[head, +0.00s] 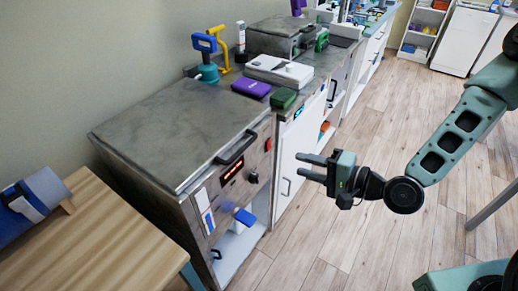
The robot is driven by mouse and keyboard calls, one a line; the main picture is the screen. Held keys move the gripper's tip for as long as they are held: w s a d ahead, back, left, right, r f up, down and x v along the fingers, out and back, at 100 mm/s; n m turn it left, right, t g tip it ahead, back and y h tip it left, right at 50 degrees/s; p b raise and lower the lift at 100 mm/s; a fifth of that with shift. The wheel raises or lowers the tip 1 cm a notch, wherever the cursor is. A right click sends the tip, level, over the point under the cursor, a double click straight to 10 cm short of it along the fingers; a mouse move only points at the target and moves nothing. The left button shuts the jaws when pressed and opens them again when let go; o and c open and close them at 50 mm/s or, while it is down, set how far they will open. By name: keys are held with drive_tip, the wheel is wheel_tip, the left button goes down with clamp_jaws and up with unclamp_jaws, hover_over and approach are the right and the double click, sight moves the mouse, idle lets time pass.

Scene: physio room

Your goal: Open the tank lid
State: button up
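The tank (215,205) is a large grey metal cabinet at the left, with a red lit display, a knob and a red switch on its front. Its flat lid (175,130) lies shut on top. A dark bar handle (237,148) sits at the lid's front edge. My gripper (305,167) is to the right of the tank, over the floor in front of the counter. Its two fingers point left toward the tank and are apart with nothing between them. It is clear of the handle.
Behind the tank, a counter holds a purple box (251,87), a green box (283,98), a white device (279,70) and a blue-teal pump bottle (206,58). A wooden bench (95,240) stands at the left front. The wooden floor (330,225) in front is largely clear.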

drive_tip(key=f+b, duration=0.1)
drive_tip(key=b, duration=0.4)
approach(245, 149)
drive_tip(key=x, duration=0.8)
drive_tip(key=shift+w+a+f, duration=0.1)
drive_tip(key=shift+w, duration=0.05)
clamp_jaws()
